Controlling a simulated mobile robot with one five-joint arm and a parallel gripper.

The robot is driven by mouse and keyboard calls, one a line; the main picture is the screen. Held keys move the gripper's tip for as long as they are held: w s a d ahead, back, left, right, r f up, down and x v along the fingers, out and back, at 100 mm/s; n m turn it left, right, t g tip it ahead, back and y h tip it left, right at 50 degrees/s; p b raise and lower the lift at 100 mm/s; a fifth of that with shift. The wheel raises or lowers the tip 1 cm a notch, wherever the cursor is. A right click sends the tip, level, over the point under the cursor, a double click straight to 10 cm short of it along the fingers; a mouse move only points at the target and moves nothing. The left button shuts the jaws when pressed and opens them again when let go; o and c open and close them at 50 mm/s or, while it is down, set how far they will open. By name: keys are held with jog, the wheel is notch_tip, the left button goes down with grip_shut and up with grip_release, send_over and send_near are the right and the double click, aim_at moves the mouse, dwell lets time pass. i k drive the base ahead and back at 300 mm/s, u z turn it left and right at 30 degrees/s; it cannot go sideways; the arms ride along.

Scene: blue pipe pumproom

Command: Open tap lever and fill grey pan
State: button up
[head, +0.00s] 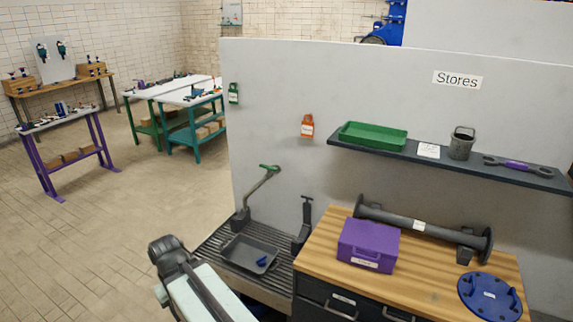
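The grey pan (242,261) is a shallow rectangular tray on a dark slatted stand. A small blue object (261,260) lies inside it, and I see no water in it. Behind the pan, a grey slanted arm with a green handle (269,167) rises from a grey base (240,221); it looks like the tap lever, tilted up to the right. A dark upright fitting (305,222) stands to the right of the pan; I cannot tell what it is. My arm shows at the bottom, in front of the pan and to its left. My gripper cannot be made out.
A wooden-topped cabinet (315,262) stands right of the slatted stand (278,284), holding a purple box (367,243), a grey flanged pipe (385,217) and a blue disc (490,296). A shelf (345,148) hangs above. Tiled floor is open at left.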

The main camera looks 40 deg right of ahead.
aim_at(269, 167)
jog(key=u, duration=0.05)
jog(key=i, duration=1.55)
jog(key=u, duration=1)
